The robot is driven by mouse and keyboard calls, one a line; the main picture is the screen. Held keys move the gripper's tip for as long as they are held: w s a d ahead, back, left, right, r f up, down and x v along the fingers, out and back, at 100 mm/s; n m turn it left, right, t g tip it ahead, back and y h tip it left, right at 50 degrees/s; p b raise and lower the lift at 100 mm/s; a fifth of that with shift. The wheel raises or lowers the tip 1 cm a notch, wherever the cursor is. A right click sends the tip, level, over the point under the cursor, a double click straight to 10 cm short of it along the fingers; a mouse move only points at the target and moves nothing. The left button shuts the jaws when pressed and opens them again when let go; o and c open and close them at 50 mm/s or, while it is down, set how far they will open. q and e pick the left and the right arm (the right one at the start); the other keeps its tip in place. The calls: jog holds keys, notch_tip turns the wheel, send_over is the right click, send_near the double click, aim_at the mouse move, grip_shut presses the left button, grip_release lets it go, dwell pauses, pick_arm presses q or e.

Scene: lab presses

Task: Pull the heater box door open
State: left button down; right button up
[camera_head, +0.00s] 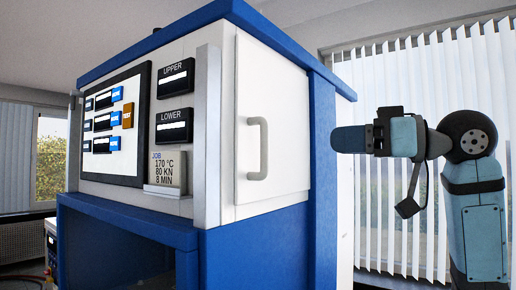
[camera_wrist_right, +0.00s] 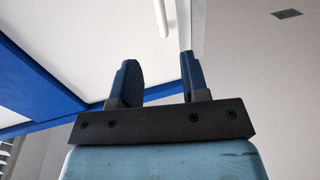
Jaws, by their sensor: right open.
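The white heater box door (camera_head: 285,105) is on the side of the blue and white press and looks shut. Its pale upright handle (camera_head: 264,150) stands out near the door's left edge. In the right wrist view the door (camera_wrist_right: 95,40) fills the upper left, and a pale bar that looks like the handle (camera_wrist_right: 161,16) shows at the top, beyond the fingers. My right gripper (camera_head: 338,139) is right of the door, apart from the handle, pointing left. Its two fingers (camera_wrist_right: 158,80) are open with nothing between them. My left gripper is not in view.
The press front has a control panel (camera_head: 114,122), UPPER and LOWER displays and a job card (camera_head: 166,171). A blue post (camera_head: 322,150) stands at the door's right, and a blue top edge (camera_head: 290,45) overhangs. Blinds (camera_head: 385,230) hang behind my right arm.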

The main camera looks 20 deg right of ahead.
aim_at(265, 167)
jog(key=p+x, duration=0.3)
jog(key=x, duration=1.1)
jog(key=shift+s, duration=0.1)
grip_shut()
